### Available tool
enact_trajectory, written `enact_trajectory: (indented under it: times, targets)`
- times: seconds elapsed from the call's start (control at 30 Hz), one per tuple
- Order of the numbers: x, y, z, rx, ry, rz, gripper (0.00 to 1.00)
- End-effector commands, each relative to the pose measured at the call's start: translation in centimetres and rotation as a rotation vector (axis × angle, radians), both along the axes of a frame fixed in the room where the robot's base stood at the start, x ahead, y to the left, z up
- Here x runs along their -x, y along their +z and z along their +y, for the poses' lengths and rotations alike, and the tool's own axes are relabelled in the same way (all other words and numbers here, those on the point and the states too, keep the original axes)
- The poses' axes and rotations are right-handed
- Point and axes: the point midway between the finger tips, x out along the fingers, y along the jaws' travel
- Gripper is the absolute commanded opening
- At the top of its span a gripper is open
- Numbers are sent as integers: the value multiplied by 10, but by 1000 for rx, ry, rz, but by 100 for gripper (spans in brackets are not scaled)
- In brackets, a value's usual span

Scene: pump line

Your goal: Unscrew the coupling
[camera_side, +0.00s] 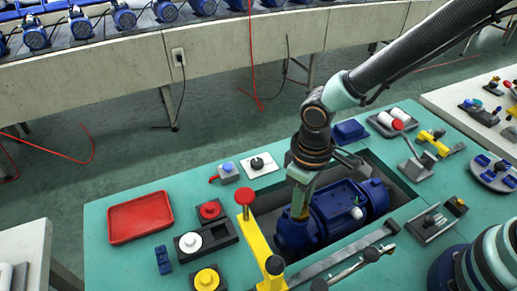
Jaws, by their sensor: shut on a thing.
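A blue pump (348,207) lies in a dark recess of the green bench. My gripper (300,203) points down over the pump's left end. Its jaws are shut on the coupling, at the top of the rounded blue housing (295,235). The coupling is mostly hidden by the jaws; a small yellowish patch shows at the fingertips, and I cannot tell whether it is coupling or finger. The thread is not visible.
A yellow clamp with a red knob (244,198) stands close left of the pump. A red tray (140,218) lies at the left. Round red, white and yellow parts sit between them. A grey bar (340,255) runs along the recess's front.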

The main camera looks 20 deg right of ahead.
Motion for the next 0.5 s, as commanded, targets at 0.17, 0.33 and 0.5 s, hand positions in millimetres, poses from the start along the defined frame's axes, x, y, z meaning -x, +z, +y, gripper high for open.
enact_trajectory:
  times: [0.17,0.33,0.5]
  targets:
    - [0,0,0,0,-1,-1,45]
    - [0,0,0,0,-2,0,45]
    - [0,3,0,-1,-3,-2,45]
